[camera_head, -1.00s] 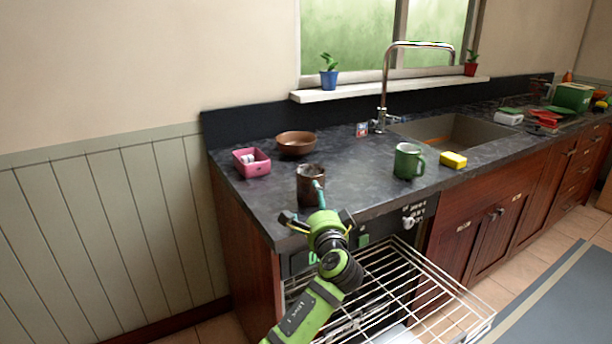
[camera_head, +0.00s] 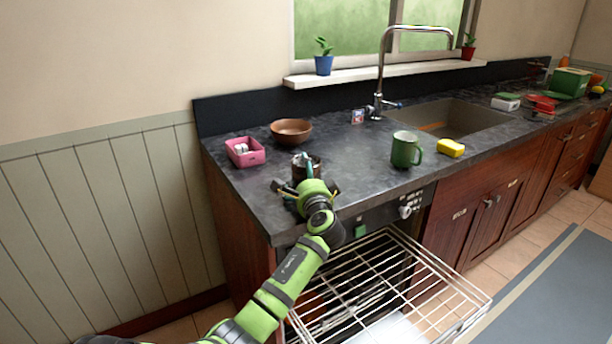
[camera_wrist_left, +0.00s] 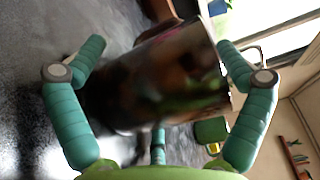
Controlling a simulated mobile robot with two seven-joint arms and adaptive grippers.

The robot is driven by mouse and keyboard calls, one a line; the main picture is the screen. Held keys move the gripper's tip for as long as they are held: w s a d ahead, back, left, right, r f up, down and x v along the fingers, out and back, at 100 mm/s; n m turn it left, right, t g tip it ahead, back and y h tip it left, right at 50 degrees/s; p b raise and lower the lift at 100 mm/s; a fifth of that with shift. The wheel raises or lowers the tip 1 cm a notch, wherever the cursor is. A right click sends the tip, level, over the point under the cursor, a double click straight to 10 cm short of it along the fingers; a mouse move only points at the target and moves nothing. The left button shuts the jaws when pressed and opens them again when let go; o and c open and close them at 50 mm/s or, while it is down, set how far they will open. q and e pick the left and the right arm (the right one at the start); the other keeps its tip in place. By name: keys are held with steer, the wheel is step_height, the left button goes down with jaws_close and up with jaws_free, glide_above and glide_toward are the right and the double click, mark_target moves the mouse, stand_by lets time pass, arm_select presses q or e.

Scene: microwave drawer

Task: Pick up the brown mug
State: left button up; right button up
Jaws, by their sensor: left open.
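The brown mug (camera_head: 307,166) stands on the dark countertop near its front left corner. My left gripper (camera_head: 307,188) is right in front of it and hides its lower part in the head view. In the left wrist view the brown mug (camera_wrist_left: 158,78) is large and shiny, between the open fingers of my left gripper (camera_wrist_left: 158,62). I cannot tell whether any finger touches it. My right gripper is not in view.
The sink (camera_head: 450,119) is at the right. An open dishwasher rack (camera_head: 385,285) juts out below.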

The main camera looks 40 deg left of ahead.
arm_select(q)
steer(key=shift+c, duration=0.4)
steer(key=c, duration=1.1)
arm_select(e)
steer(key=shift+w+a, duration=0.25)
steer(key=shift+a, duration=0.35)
arm_select(q)
steer(key=shift+c, duration=0.2)
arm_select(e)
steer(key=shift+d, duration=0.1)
arm_select(q)
steer(key=shift+r, duration=0.5)
steer(key=r, duration=0.3)
steer(key=shift+w+r, duration=0.25)
steer(key=shift+w, duration=0.15)
steer(key=w+r+b, duration=0.3)
steer(key=w+r, duration=0.3)
steer(key=w, duration=0.5)
step_height(320, 180, up, 11)
steer(key=p, duration=0.8)
steer(key=shift+a+f, duration=0.15)
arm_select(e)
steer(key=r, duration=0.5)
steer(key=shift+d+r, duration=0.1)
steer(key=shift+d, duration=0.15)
